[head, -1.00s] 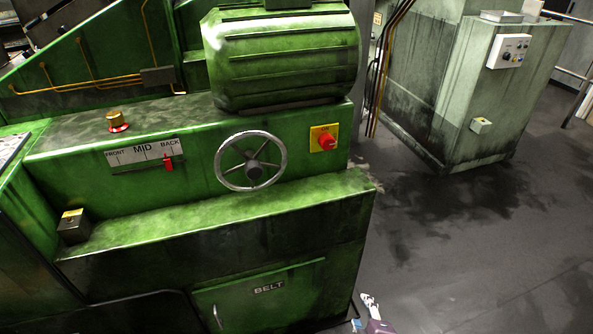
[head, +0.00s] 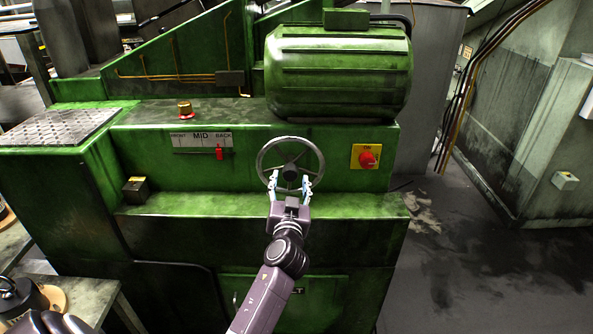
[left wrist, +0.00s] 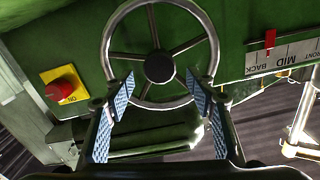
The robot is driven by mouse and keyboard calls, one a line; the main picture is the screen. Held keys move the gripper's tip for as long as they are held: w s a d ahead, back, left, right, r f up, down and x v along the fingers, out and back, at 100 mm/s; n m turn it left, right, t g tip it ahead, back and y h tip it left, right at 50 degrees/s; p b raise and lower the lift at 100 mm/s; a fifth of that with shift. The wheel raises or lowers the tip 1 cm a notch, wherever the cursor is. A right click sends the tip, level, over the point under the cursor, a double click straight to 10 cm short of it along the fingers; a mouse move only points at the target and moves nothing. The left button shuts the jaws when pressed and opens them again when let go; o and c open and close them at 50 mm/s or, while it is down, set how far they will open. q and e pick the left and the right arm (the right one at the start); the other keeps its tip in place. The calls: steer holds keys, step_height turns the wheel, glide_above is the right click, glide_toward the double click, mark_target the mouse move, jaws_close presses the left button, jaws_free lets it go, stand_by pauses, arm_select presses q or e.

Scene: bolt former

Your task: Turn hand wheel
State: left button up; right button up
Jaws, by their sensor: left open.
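The hand wheel (head: 290,147) is a grey metal ring with spokes and a dark hub on the front of the green machine. It fills the upper middle of the left wrist view (left wrist: 160,102). My left gripper (head: 290,181) is open in front of the wheel's lower half in the head view. Its two blue-padded fingers (left wrist: 158,91) stand apart on either side of the hub in the left wrist view. I cannot tell whether they touch the rim. The red pointer (head: 219,152) stands under BACK on the scale (head: 198,143). My right gripper is not in view.
A red switch on a yellow plate (head: 367,157) is right of the wheel. A green ledge (head: 170,206) juts out below it, and a large ribbed green motor (head: 340,75) is above. Open floor (head: 450,260) lies at right.

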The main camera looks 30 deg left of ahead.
mark_target(291, 174)
arm_select(q)
steer(key=shift+p+x, duration=0.4)
steer(key=shift+x, duration=2.6)
steer(key=shift+c, duration=0.5)
steer(key=shift+f, duration=0.1)
jaws_close()
